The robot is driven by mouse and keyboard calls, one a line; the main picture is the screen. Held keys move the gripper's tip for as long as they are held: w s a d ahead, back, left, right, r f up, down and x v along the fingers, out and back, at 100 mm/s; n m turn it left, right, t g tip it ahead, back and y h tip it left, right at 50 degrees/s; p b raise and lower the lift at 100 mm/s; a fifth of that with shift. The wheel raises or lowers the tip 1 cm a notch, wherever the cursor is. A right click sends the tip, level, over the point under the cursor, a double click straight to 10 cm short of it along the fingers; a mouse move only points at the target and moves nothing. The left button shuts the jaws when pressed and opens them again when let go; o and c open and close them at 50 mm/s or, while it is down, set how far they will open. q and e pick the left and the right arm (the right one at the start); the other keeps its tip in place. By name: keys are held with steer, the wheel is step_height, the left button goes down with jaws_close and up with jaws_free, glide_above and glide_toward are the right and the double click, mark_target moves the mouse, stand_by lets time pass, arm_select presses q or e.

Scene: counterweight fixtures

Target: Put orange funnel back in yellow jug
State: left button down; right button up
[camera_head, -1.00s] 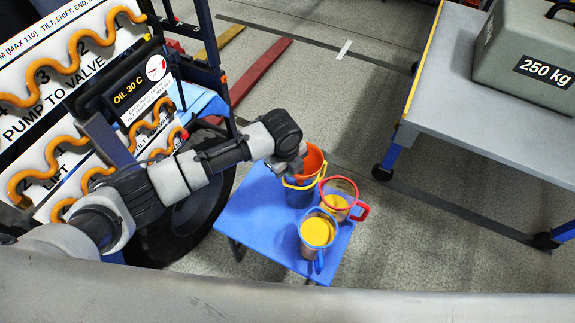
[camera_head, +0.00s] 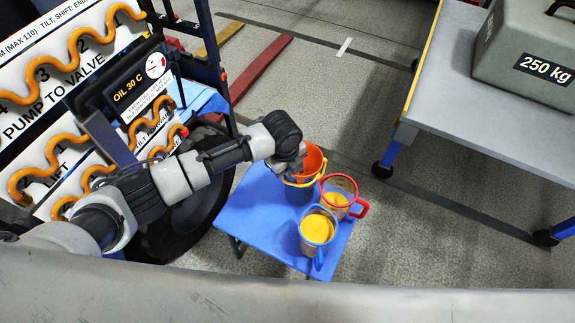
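The orange funnel (camera_head: 314,159) is at the jug with the yellow rim (camera_head: 301,193), at the back of a small blue table. The funnel's wide mouth shows; its lower part is hidden, so I cannot tell how deep it sits in the jug. My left gripper (camera_head: 297,174) is right beside the funnel, on its left, over the jug's rim. Its fingertips are small and partly hidden, so I cannot tell whether they are shut on the funnel. My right gripper is not in view.
A red-rimmed jug (camera_head: 338,200) and a blue-rimmed jug (camera_head: 317,229), both with yellow contents, stand close by on the blue table (camera_head: 245,212). A pump panel (camera_head: 60,100) is at left. A grey bench (camera_head: 450,115) with a 250 kg weight (camera_head: 525,55) is at right.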

arm_select(q)
steer(key=c, duration=1.3)
jaws_free()
steer(key=r+p, duration=0.6)
steer(key=p, duration=0.1)
steer(key=s+r+p, duration=0.1)
steer(key=r+p, duration=0.3)
steer(key=shift+a, duration=0.4)
steer(key=shift+w, duration=0.1)
